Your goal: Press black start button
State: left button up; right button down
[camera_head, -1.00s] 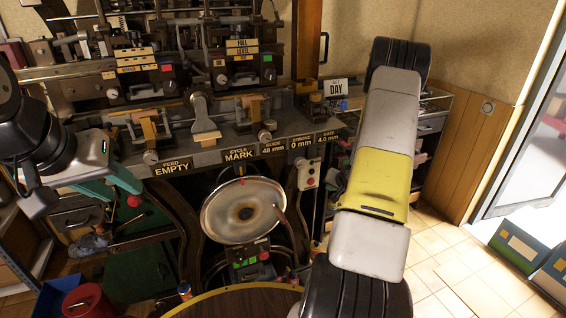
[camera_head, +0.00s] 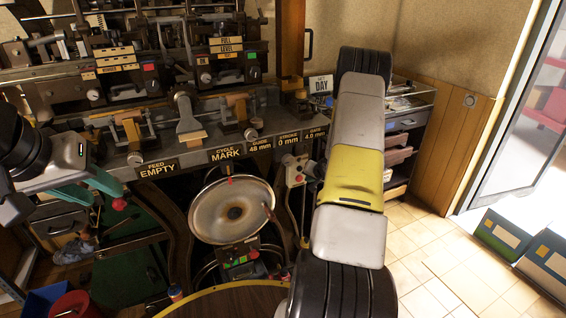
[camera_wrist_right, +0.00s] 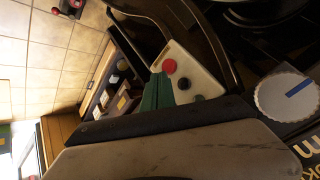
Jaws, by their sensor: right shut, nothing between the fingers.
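The pale control box (camera_head: 290,162) hangs at the right of the press front, with a red button (camera_head: 299,178) low on its face. In the right wrist view the box (camera_wrist_right: 205,84) shows a red button (camera_wrist_right: 169,66), a black button (camera_wrist_right: 184,83) and another dark button (camera_wrist_right: 199,97) in a row. My right gripper (camera_wrist_right: 157,91) has its green fingers shut and empty. In the picture they lie beside the box face, close to the black button; I cannot tell whether they touch. My right arm hides this gripper in the head view. My left gripper (camera_head: 100,183) has teal fingers at the left, their gap unclear.
A white dial (camera_wrist_right: 286,97) is to the right of the box in the wrist view. A drawer cabinet (camera_head: 402,125) stands behind my right arm. Tiled floor (camera_head: 440,262) lies open at right.

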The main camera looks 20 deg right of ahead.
aim_at(299, 174)
jog(key=shift+w+a, duration=0.15)
jog(key=shift+w, duration=1.6)
jog(key=shift+w, duration=0.15)
dwell(0.6)
jog(key=shift+w, duration=0.3)
jog(key=shift+w, duration=0.5)
dwell(0.6)
dwell(0.4)
jog(key=shift+s, duration=0.95)
jog(key=shift+s+d, duration=0.2)
jog(key=shift+s, duration=2.3)
